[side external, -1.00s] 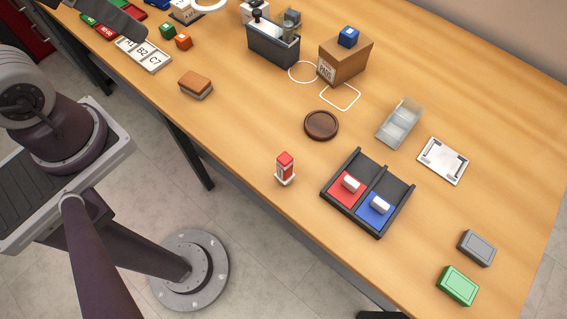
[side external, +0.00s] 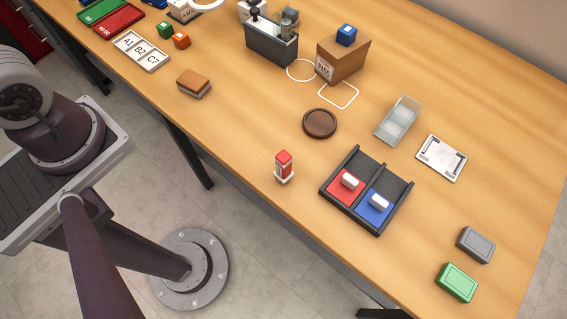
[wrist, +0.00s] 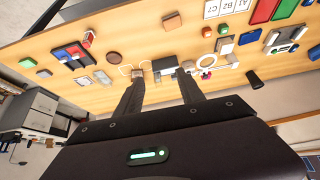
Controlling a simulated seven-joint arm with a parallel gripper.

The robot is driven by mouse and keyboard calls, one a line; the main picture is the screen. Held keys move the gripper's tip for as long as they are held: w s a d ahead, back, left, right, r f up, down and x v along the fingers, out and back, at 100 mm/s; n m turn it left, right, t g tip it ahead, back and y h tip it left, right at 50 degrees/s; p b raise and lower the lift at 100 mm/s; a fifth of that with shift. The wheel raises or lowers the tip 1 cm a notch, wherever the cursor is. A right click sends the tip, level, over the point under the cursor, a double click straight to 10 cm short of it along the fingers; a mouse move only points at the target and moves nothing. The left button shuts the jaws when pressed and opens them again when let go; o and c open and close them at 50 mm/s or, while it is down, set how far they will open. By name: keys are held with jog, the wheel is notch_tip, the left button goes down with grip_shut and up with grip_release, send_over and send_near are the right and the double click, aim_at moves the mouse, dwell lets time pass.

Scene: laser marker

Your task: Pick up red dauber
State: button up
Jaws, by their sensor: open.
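A black two-bay tray (side external: 340,205) holds a red block with a white top piece (side external: 350,181) on the left and a blue one (side external: 379,202) on the right. A small upright red and white item (side external: 284,167) stands left of the tray near the table's front edge; it also shows in the wrist view (wrist: 88,38). I cannot tell which red item is the dauber. My gripper (wrist: 157,77) is open and empty in the wrist view, well above the table and away from both. It is out of the side view.
A dark round coaster (side external: 320,124) lies behind the red and white item. A clear bin (side external: 398,121) and white plate (side external: 442,158) are behind the tray. Grey (side external: 475,245) and green (side external: 457,283) boxes lie at the right. A brown block (side external: 194,83) is left along the front edge.

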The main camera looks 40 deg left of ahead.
jog(key=w+a+r+m+t+y, duration=0.1)
jog(key=w+a+r+t, duration=0.15)
jog(key=w, duration=0.55)
jog(key=w+a+r+m+t+y, duration=0.15)
jog(key=w+r+t, duration=0.25)
jog(key=w, duration=0.4)
jog(key=w+d+r+m+t+h, duration=0.1)
jog(key=w+d+m+h, duration=0.25)
jog(key=d, duration=0.35)
jog(key=w+d+m+t+h, duration=0.1)
jog(key=w+d+m+h, duration=0.25)
jog(key=d+h, duration=0.2)
jog(key=m+g+h, duration=0.7)
jog(key=m+g, duration=0.2)
jog(key=g, duration=0.7)
send_over(288, 168)
jog(key=a, duration=0.5)
notch_tip(288, 168, down, 10)
jog(key=shift+m, duration=0.25)
jog(key=f, duration=2.5)
jog(key=shift+w+f, duration=0.2)
jog(key=shift+f, duration=0.05)
jog(key=x, duration=0.7)
jog(key=shift+w+d+r, duration=0.15)
grip_shut()
